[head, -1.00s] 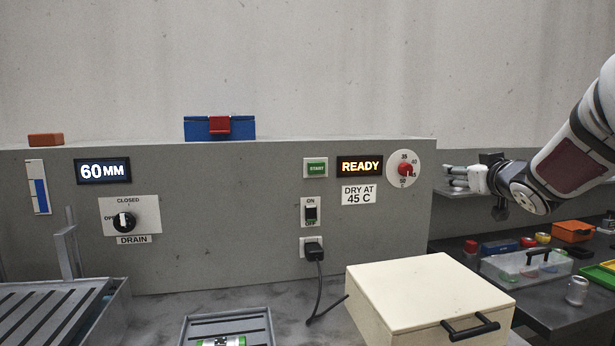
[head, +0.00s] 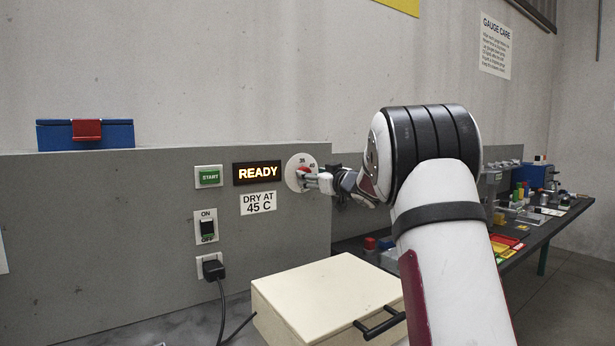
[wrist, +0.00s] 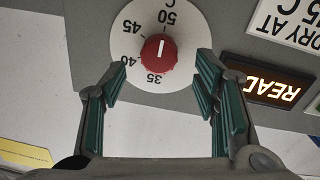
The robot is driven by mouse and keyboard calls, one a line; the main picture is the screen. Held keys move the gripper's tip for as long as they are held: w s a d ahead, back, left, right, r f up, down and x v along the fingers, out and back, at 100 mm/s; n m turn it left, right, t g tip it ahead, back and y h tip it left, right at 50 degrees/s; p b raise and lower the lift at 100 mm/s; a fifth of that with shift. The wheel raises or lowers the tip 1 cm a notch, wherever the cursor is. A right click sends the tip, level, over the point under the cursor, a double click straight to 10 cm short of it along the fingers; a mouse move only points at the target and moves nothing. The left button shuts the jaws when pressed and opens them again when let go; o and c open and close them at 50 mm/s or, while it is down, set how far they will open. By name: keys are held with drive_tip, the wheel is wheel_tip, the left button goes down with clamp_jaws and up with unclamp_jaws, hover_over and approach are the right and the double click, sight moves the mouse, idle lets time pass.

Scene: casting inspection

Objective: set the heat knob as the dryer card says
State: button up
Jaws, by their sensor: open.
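The heat knob (wrist: 158,52) is red with a white mark, on a round white dial (wrist: 118,40) numbered 35, 40, 45 and 50. In the upside-down wrist view the mark runs up and down, with its visible line toward the 50 side. My gripper (wrist: 161,65) is open; its green-padded fingers stand either side of the knob's line, and the knob shows beyond the tips, apparently untouched. In the head view my gripper (head: 315,181) is at the dial (head: 294,180) and partly covers it. The dryer card (head: 258,203) reads "DRY AT 45 C".
A lit READY display (head: 258,173) and a green START button (head: 209,177) are left of the dial. An ON/OFF switch (head: 207,227) and plugged cord (head: 213,269) are below. A cream box (head: 325,295) with a black handle stands in front.

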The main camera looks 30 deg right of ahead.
drive_tip(key=shift+w, duration=1.7)
drive_tip(key=c, duration=1.2)
